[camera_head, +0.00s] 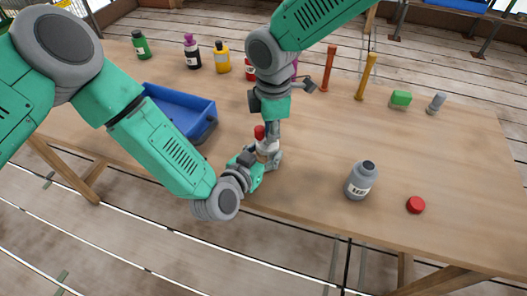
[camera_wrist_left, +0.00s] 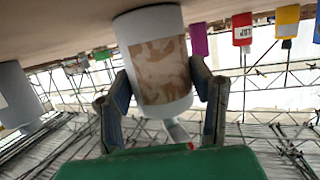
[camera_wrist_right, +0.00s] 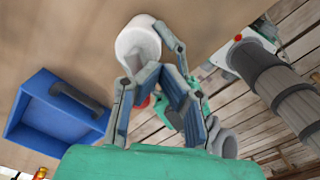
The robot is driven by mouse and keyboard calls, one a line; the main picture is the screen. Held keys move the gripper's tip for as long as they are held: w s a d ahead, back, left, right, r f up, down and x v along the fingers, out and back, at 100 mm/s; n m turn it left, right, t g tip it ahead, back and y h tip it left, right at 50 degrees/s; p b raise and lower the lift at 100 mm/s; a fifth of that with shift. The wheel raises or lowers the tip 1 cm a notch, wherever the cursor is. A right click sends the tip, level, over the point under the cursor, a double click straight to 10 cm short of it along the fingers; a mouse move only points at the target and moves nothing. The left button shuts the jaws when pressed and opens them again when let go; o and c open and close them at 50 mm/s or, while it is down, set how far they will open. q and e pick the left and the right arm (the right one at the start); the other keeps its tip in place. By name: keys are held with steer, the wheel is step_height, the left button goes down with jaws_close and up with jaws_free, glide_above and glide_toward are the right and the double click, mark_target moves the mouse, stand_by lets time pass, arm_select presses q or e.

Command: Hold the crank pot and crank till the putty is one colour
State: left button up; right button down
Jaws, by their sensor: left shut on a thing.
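The crank pot (camera_head: 267,147) stands near the table's front edge. In the left wrist view, the pot (camera_wrist_left: 160,75) is pale with a window showing streaked tan and light brown putty (camera_wrist_left: 160,72). My left gripper (camera_wrist_left: 165,85) is shut on the pot's body, one finger on each side. A red knob (camera_head: 259,131) shows above the pot. My right gripper (camera_head: 271,128) points down at the pot's top, close beside the knob. In the right wrist view, the red knob (camera_wrist_right: 147,102) shows partly behind its fingers; whether they grip it is hidden.
A blue tray (camera_head: 185,102) lies left of the pot. A grey bottle (camera_head: 360,180) and a red cap (camera_head: 415,204) stand to the right. The right-hand table middle is clear.

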steer(key=shift+a+r, duration=0.3)
steer(key=shift+r, duration=0.35)
steer(key=shift+a+r, duration=0.15)
steer(key=shift+r, duration=2.7)
steer(key=shift+d+r, duration=0.1)
steer(key=shift+d, duration=0.3)
